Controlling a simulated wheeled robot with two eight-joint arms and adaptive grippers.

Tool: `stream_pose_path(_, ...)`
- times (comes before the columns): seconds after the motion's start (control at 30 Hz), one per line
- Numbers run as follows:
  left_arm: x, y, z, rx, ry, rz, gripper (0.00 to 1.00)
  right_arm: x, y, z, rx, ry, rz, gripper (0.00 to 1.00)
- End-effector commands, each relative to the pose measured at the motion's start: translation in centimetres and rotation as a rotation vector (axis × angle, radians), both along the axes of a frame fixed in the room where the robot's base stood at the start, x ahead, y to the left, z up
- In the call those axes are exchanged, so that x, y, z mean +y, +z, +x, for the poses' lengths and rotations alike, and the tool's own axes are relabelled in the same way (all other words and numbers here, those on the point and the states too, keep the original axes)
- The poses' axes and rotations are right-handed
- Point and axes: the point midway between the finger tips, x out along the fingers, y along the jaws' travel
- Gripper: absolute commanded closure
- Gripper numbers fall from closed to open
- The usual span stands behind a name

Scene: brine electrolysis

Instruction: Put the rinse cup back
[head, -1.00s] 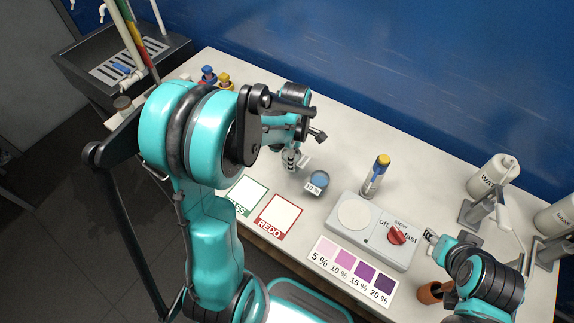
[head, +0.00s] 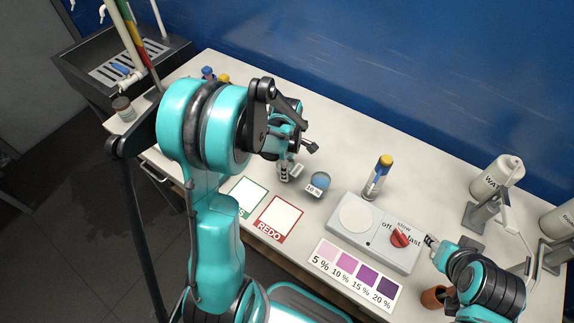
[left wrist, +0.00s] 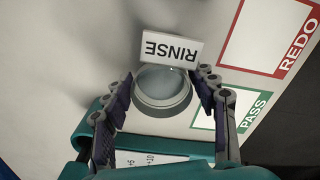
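The rinse cup (left wrist: 163,90) is a small round cup with a grey rim, seen from above in the left wrist view. Its white RINSE label (left wrist: 171,48) stands at its far side, and the label also shows in the head view (head: 297,171). My left gripper (head: 284,172) has its fingers on both sides of the cup, closed in around it, in the left wrist view (left wrist: 164,92) too. The cup body is mostly hidden in the head view. Whether it touches the table is unclear. My right gripper (head: 431,241) is beside the stirrer; its finger opening is too small to read.
A blue cup labelled 10 % (head: 320,180) stands close right of the rinse label. The PASS card (head: 246,196) and REDO card (head: 279,218) lie in front. The stirrer (head: 372,233), a yellow-capped vial (head: 378,176) and colour chart (head: 355,272) are further right.

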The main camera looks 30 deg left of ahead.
Motion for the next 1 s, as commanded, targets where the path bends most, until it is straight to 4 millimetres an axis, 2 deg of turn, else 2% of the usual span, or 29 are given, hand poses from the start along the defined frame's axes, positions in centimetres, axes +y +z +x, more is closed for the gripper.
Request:
stream_pose_path(0.3, 0.0, 0.1, 0.0, 0.0, 0.0, 0.0, 0.31, 0.0, 0.1, 0.0, 0.0, 0.0, 0.0, 0.6)
stream_pose_path(0.43, 0.0, 1.0, 0.0, 0.0, 0.0, 0.0, 0.31, 0.0, 0.7, 0.0, 0.0, 0.0, 0.0, 0.6)
stream_pose_path(0.57, 0.0, 3.5, 0.0, 0.0, 0.0, 0.0, 0.31, 0.0, 1.4, 0.0, 0.0, 0.0, 0.0, 0.6)
stream_pose_path(0.8, 0.0, 8.9, 0.0, 0.0, 0.0, 0.0, 0.31, 0.0, 3.0, 0.0, 0.0, 0.0, 0.0, 0.6)
stream_pose_path(1.0, 0.0, 11.7, 0.0, 0.0, 0.0, 0.0, 0.31, 0.0, 3.6, 0.0, 0.0, 0.0, 0.0, 0.6)
